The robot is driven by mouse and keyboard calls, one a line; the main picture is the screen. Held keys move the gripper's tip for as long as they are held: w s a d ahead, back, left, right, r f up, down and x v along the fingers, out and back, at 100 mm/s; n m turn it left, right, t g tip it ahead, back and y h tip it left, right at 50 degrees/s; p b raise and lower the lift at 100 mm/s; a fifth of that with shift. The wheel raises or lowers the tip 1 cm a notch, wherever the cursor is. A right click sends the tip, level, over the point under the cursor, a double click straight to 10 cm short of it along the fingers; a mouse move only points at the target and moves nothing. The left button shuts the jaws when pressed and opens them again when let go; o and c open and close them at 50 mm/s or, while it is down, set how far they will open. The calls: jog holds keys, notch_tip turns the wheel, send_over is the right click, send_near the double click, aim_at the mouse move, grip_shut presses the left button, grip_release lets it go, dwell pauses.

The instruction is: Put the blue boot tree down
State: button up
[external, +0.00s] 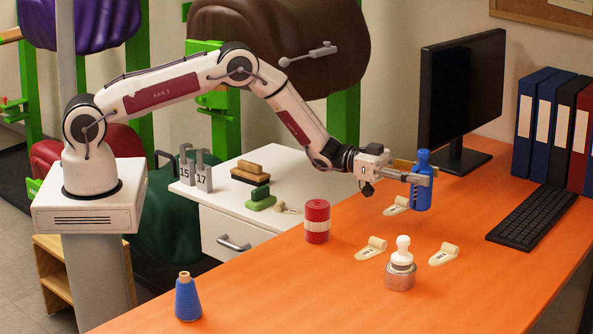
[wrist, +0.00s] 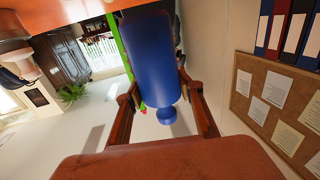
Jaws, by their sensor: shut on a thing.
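My gripper (external: 418,176) is shut on the blue boot tree (external: 423,190), a bottle-shaped piece with a narrow knob on top. It is held upright at the right end of my arm, over the far part of the orange table (external: 330,285). I cannot tell whether its base touches the table. In the wrist view the blue boot tree (wrist: 152,55) lies between the two brown fingers of my gripper (wrist: 165,105), with its knob towards the bottom of the picture.
Cream labelled pieces (external: 371,248) lie near the boot tree. A white knobbed piece on a metal tin (external: 400,277), a red cylinder (external: 317,221) and a blue cone (external: 187,299) stand on the table. A monitor (external: 462,95) and keyboard (external: 532,218) are right.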

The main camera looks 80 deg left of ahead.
aim_at(423, 194)
jog(key=shift+f, duration=0.2)
jog(key=shift+f, duration=1.85)
jog(key=shift+f, duration=0.6)
jog(key=o, duration=1.3)
